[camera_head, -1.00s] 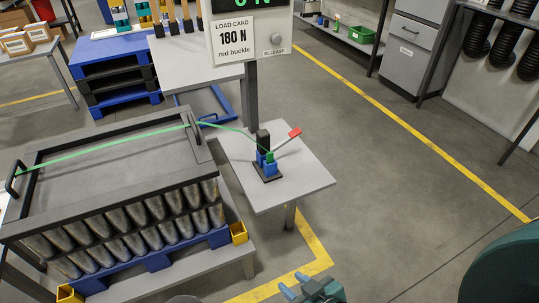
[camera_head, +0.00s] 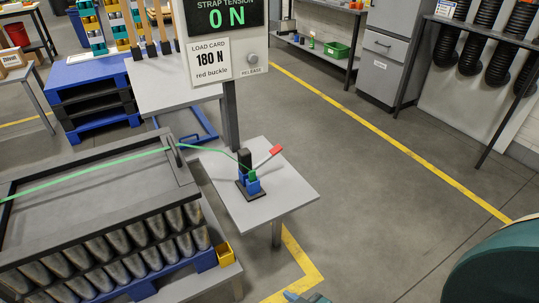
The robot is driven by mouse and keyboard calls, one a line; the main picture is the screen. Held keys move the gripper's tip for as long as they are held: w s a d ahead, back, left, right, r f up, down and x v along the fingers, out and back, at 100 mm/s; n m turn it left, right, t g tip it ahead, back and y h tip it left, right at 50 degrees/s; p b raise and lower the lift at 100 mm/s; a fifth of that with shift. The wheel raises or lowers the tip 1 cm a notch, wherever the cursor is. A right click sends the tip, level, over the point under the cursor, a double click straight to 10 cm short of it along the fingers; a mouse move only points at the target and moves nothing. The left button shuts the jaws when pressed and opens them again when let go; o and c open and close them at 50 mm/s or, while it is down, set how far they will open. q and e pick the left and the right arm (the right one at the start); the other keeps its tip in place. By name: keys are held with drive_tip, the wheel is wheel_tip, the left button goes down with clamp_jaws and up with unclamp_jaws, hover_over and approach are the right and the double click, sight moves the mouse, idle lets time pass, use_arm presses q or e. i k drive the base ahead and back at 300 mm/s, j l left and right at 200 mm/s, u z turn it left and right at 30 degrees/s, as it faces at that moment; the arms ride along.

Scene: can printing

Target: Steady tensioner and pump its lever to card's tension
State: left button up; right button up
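The tensioner (camera_head: 252,185) stands on a small grey table, with a blue body, a black upright block and a dark base plate. Its lever has a red tip (camera_head: 276,151) and points up to the right. A green strap (camera_head: 95,178) runs from the tensioner leftward over the crate of cans. The load card (camera_head: 209,60) reads 180 N, red buckle. The strap tension display (camera_head: 224,18) reads 0 N. One of my grippers (camera_head: 305,297) barely shows at the bottom edge, away from the tensioner; which one and its opening cannot be told.
The small grey table (camera_head: 290,190) has free room around the tensioner. The framed crate (camera_head: 60,200) of silver cans sits at left on a blue pallet. A yellow floor line (camera_head: 390,140) crosses open floor at right. A release button (camera_head: 252,59) sits beside the card.

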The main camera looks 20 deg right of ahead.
sight(274, 152)
drive_tip(key=i+l+u, duration=0.25)
drive_tip(key=l, duration=0.6)
drive_tip(key=l+u, duration=0.3)
drive_tip(key=l, duration=0.55)
drive_tip(key=k, duration=0.05)
